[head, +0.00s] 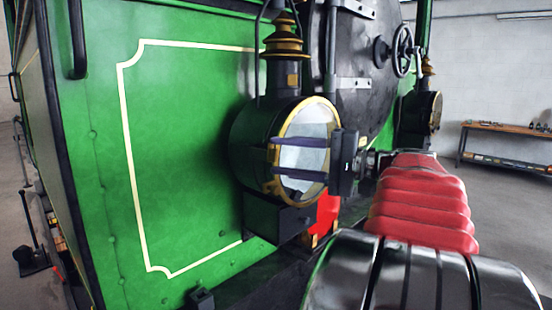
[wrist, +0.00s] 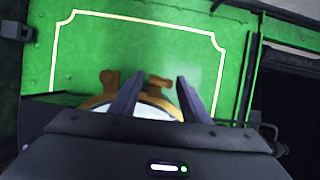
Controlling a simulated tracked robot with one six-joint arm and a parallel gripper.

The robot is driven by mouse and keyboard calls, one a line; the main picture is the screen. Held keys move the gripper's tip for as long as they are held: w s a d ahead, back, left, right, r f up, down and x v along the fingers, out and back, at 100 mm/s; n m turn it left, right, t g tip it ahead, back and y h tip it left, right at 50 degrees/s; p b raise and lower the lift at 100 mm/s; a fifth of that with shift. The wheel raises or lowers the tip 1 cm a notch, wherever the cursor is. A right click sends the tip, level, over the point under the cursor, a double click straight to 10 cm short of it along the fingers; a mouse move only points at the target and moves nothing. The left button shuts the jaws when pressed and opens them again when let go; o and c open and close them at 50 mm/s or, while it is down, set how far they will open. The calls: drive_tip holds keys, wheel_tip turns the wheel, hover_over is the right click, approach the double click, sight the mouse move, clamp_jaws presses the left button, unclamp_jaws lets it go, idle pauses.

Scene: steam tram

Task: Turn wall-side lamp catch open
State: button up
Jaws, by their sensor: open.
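The near lamp (head: 245,150) is a black drum with a brass rim (head: 286,112), a pale glass front and a brass-banded chimney. My gripper (head: 271,162) is open, with its two purple fingers across the lamp's front and their tips by the rim's left edge. In the wrist view, a small brass tab (wrist: 158,80), possibly the catch, shows between the open fingertips. I cannot tell whether they touch it. A second brass fitting (wrist: 109,80) lies left of the left finger. The fingers hide part of the rim and glass.
A second lamp (head: 430,108) is mounted farther right, beyond the black round door (head: 365,75) with its handwheel (head: 403,50). The green panel (head: 185,150) with cream lining lies left of the near lamp. A wooden bench (head: 505,135) stands at the back right.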

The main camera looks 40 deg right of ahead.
drive_tip(key=v, duration=1.3)
drive_tip(key=shift+s, duration=0.4)
drive_tip(key=shift+d, duration=0.1)
